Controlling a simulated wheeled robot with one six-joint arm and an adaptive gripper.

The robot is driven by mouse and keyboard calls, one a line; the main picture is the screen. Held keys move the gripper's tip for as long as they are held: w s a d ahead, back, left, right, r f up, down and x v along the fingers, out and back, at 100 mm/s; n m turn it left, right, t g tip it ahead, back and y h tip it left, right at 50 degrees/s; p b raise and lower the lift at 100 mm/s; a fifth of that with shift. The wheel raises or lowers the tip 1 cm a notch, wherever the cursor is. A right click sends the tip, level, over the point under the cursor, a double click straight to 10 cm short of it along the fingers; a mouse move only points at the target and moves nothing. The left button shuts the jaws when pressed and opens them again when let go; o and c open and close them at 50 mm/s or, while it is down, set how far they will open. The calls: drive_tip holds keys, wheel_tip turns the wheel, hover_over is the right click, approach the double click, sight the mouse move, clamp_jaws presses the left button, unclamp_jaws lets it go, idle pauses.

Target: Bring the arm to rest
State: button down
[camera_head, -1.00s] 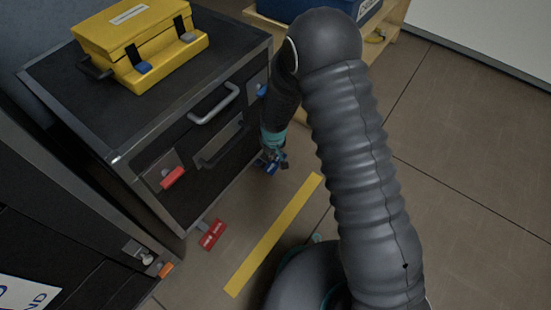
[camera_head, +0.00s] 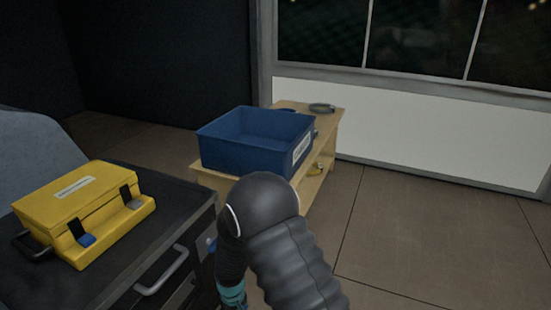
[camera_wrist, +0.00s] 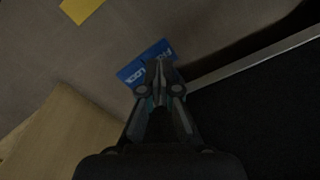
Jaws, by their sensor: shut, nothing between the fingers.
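My gripper (camera_wrist: 160,75) shows in the wrist view with its two fingers together and nothing between them. It points down over the floor, beside the edge of a black cabinet. In the head view my dark, ribbed arm rises at the bottom middle, bent at its top. Its far part hangs down beside the cabinet (camera_head: 122,222), and the gripper itself is below the picture's edge.
A blue label (camera_wrist: 143,68) with white letters lies beyond the fingertips. A yellow case (camera_head: 75,203) stands on the cabinet. A blue bin (camera_head: 240,155) stands on a wooden bench (camera_head: 325,130) behind my arm. The floor at right is clear.

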drive_tip(key=s+d+r+m+t+p, duration=0.1)
drive_tip(key=s+d+r, duration=0.5)
drive_tip(key=r, duration=0.9)
drive_tip(key=s+d+r+m+t+p, duration=0.2)
drive_tip(key=s+d+r, duration=0.4)
drive_tip(key=d+r, duration=0.7)
drive_tip(key=s+d+r+m+t+p, duration=0.2)
drive_tip(key=s+d+r, duration=0.5)
drive_tip(key=r, duration=1.2)
drive_tip(key=d+m+p, duration=0.1)
drive_tip(key=d+m, duration=0.1)
drive_tip(key=d, duration=0.1)
drive_tip(key=shift+d+r, duration=0.15)
drive_tip(key=shift+r, duration=0.1)
